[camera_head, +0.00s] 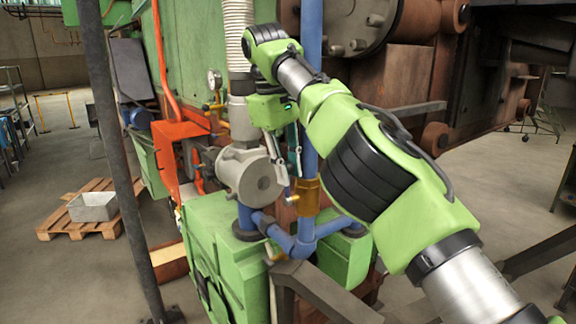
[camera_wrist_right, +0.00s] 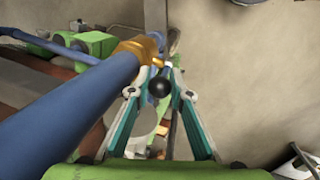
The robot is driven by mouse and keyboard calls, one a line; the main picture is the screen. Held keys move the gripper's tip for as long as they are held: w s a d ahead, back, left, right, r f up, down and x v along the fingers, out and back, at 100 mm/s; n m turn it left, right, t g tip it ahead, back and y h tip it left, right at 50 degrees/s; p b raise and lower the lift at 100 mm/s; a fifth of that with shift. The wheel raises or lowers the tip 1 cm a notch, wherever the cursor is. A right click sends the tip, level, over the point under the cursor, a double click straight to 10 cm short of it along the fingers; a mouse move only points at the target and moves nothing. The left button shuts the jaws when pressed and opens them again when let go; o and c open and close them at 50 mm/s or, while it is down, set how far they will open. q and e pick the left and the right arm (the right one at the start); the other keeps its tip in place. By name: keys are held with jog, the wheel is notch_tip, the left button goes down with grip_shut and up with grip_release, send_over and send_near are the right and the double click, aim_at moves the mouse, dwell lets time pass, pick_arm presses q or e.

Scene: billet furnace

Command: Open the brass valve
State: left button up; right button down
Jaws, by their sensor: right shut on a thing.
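The brass valve (camera_head: 307,196) sits on a blue vertical pipe, low and just right of my right gripper (camera_head: 289,173), which points down beside the pipe. In the right wrist view the brass valve body (camera_wrist_right: 140,50) is around the blue pipe, beyond the fingertips. There my right gripper (camera_wrist_right: 158,76) has its two fingers on either side of a black ball knob (camera_wrist_right: 158,86) and is shut on it. The knob appears to be the end of the valve's handle; the rest of the handle is hard to make out. My left gripper is not in view.
The blue pipe (camera_wrist_right: 60,135) runs close along the left of my gripper. A grey round housing (camera_head: 250,174) stands left of it, above a green base (camera_head: 225,245). A dark post (camera_head: 110,130) rises at the left. A pallet (camera_head: 70,228) with a grey bin (camera_head: 93,207) lies on open floor.

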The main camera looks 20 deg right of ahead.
dwell(0.3)
jog(key=c, duration=1.8)
grip_release()
jog(key=shift+w+a, duration=0.1)
jog(key=shift+a, duration=0.05)
